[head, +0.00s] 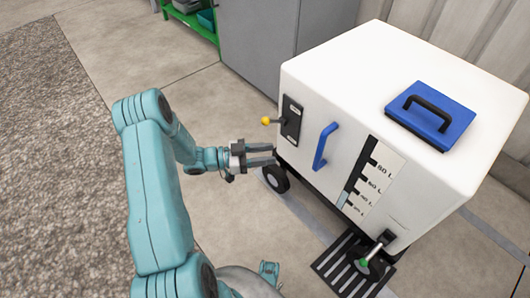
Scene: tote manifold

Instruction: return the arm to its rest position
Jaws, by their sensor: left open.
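My left arm comes in from the lower left, bends at the elbow and reaches right. Its gripper (262,154) is open and empty, its two fingers pointing right, close to the left side of a white wheeled tank (370,85). I cannot tell whether the fingertips touch the tank. The gripper is below a yellow-knobbed lever (268,121) on a black plate and left of a blue handle (325,146).
The tank has a blue lid (455,125), a level scale (370,182), a black wheel (275,179) and a green-marked valve (370,266) over a floor grate (335,268). A grey cabinet (260,45) and green shelf (190,18) stand behind. Floor at left is clear.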

